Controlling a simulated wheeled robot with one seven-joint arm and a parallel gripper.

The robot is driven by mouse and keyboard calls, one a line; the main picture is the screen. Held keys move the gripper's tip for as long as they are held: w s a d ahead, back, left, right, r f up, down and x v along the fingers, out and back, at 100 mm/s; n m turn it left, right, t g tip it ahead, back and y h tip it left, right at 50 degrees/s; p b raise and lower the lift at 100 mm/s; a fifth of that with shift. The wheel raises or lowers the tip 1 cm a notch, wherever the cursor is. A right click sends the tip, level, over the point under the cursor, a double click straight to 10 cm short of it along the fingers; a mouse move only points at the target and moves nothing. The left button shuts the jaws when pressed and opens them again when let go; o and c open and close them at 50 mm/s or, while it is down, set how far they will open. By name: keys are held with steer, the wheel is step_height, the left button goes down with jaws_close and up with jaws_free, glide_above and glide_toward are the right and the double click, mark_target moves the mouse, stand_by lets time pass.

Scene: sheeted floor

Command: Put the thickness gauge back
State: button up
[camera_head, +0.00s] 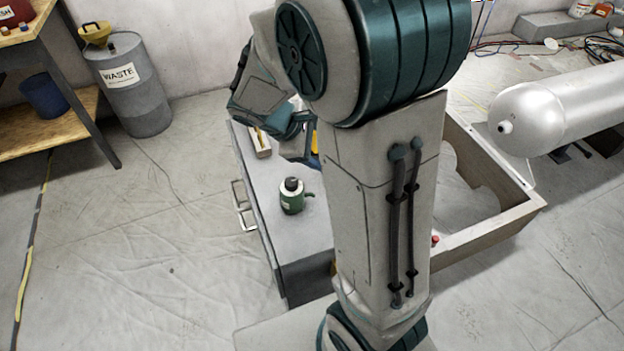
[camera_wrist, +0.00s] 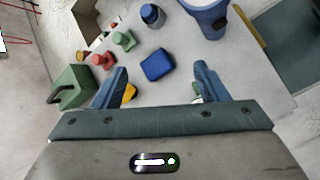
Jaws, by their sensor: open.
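My gripper (camera_wrist: 162,74) is open in the wrist view, its two blue fingers spread above a grey worktop (camera_wrist: 185,48). A small blue block (camera_wrist: 158,65) lies between and beyond the fingertips; nothing is held. A yellow piece (camera_wrist: 129,93) shows beside the left finger, partly hidden. I cannot tell which item is the thickness gauge. In the head view my gripper (camera_head: 297,146) is over the far part of the worktop (camera_head: 270,215), largely hidden by my arm. A green item with a black top (camera_head: 292,196) stands on the worktop's near part.
In the wrist view, a green handled item (camera_wrist: 74,88), small red pieces (camera_wrist: 103,61), a blue cylinder (camera_wrist: 152,15) and a large blue item (camera_wrist: 206,17) surround the gripper. A wooden block (camera_head: 260,144) lies on the worktop. Open floor (camera_head: 150,240) lies left.

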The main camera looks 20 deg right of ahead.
steer(key=s+a+r+m+t+y, duration=0.1)
steer(key=s+a+r+m+y, duration=0.1)
steer(key=s+m, duration=0.3)
steer(key=s+a+r+m+t+y, duration=0.1)
steer(key=s+a+r+m+y, duration=0.2)
steer(key=s, duration=0.5)
steer(key=shift+s+a+r+m+y, duration=0.3)
steer(key=shift+a+m+y, duration=0.55)
steer(key=shift+m+y, duration=0.65)
steer(key=shift+w, duration=0.1)
